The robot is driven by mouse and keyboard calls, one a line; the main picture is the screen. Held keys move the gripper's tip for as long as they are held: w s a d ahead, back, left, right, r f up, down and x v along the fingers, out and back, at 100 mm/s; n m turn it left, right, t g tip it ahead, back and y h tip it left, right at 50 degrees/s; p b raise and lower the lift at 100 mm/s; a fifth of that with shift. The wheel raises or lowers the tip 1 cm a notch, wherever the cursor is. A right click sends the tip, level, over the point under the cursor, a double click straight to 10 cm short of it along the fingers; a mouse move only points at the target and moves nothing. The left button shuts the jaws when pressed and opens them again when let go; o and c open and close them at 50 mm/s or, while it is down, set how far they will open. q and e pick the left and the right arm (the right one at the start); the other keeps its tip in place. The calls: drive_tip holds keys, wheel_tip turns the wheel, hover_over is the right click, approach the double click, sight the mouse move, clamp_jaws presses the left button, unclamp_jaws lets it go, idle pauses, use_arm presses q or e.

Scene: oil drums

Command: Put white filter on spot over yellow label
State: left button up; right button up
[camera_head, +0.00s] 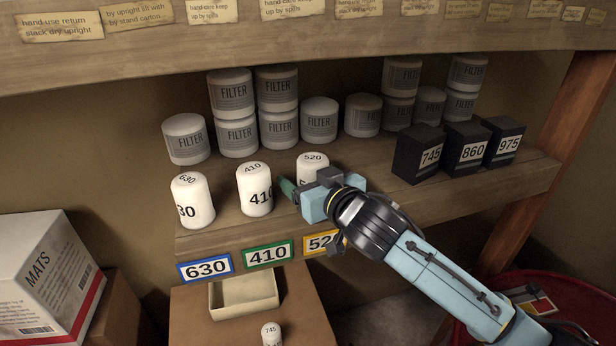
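A white filter (313,163) marked 520 stands upright on the shelf, its lower part hidden behind my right gripper. The yellow label (313,243) on the shelf's front edge below it reads 52, its right end hidden by my gripper. My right gripper (296,192) is in front of this filter. Its fingers are mostly hidden, so I cannot tell whether they touch or hold it. White filters marked 630 (192,202) and 410 (254,190) stand to the left. Another white filter (271,334), marked 745, shows at the bottom edge. My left gripper is out of view.
A blue 630 label (205,267) and a green 410 label (268,254) are left of the yellow one. An open tray (243,309) sits below. Grey filter cans (319,121) stand behind; dark numbered boxes (417,153) stand right. An upper board overhangs.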

drive_tip(key=shift+r, duration=0.25)
drive_tip(key=v, duration=1.2)
drive_tip(key=shift+f+b, duration=0.2)
drive_tip(key=shift+b, duration=0.15)
